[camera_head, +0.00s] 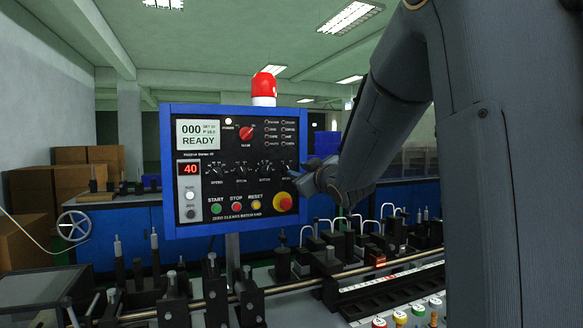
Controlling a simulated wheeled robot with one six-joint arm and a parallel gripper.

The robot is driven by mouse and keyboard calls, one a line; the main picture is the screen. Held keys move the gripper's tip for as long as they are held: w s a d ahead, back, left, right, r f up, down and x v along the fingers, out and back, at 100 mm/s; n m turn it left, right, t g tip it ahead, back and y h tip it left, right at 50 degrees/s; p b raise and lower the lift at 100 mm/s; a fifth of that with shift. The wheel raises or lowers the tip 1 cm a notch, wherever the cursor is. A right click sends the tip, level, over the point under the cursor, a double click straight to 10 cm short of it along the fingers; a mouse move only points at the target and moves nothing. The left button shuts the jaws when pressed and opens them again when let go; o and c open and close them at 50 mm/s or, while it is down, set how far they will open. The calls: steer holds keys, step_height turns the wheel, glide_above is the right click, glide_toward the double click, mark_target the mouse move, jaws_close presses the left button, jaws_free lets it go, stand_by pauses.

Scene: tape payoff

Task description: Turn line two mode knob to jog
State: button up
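A blue-framed control panel (166,160) with a black face stands left of centre. A red rotary knob (246,132) sits in its upper middle; the label under it is too small to read surely, and which setting it points to is unclear. A row of several black knobs (264,168) runs below it. Which line the panel belongs to cannot be read. My gripper (308,172) is at the panel's right edge, right of and below the red knob and apart from it. It is seen small and from behind, so its fingers are not clear.
The panel also carries a display (199,134) reading READY, a green start button (216,208) and a red-and-yellow emergency stop (282,202). A red beacon (264,88) tops it. Machinery with a metal rail (290,288) and upright posts fills the foreground below.

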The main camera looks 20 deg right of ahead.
mark_target(288, 168)
steer(key=w+p, duration=0.2)
steer(key=w, duration=0.5)
steer(key=shift+w+f, duration=0.1)
steer(key=shift+w, duration=0.05)
jaws_close()
